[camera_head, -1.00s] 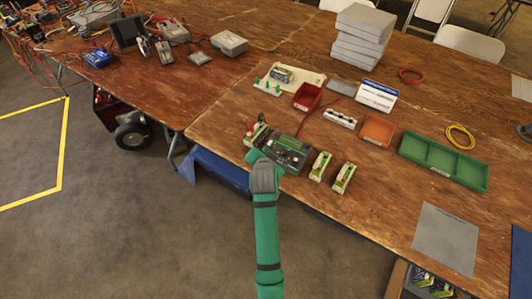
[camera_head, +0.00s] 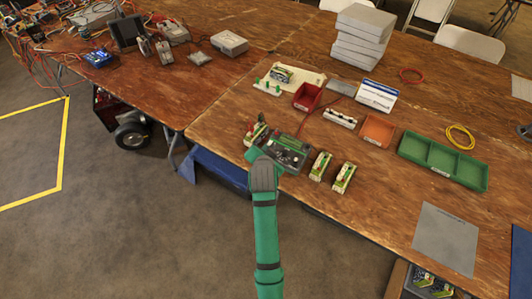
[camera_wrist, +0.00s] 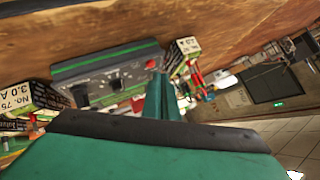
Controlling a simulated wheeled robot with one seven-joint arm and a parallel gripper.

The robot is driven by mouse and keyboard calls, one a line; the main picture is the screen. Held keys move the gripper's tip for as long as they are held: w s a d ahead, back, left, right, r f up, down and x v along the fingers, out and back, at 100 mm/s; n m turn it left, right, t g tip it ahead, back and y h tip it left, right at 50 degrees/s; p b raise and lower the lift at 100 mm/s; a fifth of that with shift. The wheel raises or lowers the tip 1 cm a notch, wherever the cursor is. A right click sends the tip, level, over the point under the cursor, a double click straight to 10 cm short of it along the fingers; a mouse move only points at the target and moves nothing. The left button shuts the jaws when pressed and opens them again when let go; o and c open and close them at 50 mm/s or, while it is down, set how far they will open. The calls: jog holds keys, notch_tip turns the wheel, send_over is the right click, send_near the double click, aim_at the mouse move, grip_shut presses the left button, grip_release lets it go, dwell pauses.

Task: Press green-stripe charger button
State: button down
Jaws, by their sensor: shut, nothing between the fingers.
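The dark grey charger (camera_head: 292,143) with a green stripe lies near the front edge of the wooden table. In the wrist view, the charger's face (camera_wrist: 108,78) shows dark knobs, the green stripe and a red button (camera_wrist: 151,64). My gripper (camera_wrist: 158,80) is shut and empty, its green fingers pointing at the charger's face close beside the red button. I cannot tell whether the fingertips touch it. In the head view my wrist covers the charger's lower left part and the fingertips are not clearly visible.
Battery packs (camera_head: 319,166) stand right of the charger, and another (camera_head: 255,132) with red leads is close on its left. A red bin (camera_head: 307,97), an orange tray (camera_head: 378,131) and a green tray (camera_head: 443,162) lie farther back and right. The grey sheet (camera_head: 446,238) lies flat.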

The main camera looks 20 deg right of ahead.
jog(key=r, duration=0.5)
jog(key=shift+s+a, duration=0.3)
jog(key=shift+a, duration=0.05)
dwell(0.6)
jog(key=s+a+f+n+t+y, duration=0.1)
jog(key=s+a+f+n, duration=0.2)
jog(key=s+a+f, duration=0.55)
jog(key=s+a+f+n+t+y, duration=0.1)
jog(key=s+a+f+n, duration=0.15)
jog(key=s+a, duration=0.6)
jog(key=s+a+r+n+t+y, duration=0.1)
jog(key=s+r+n, duration=0.2)
jog(key=s, duration=1)
jog(key=s+a+r+n+t+y, duration=0.1)
jog(key=s+r, duration=0.5)
jog(key=s, duration=0.7)
jog(key=shift+s+r+n+t, duration=0.4)
jog(key=shift+n+t, duration=0.2)
jog(key=shift+n, duration=0.55)
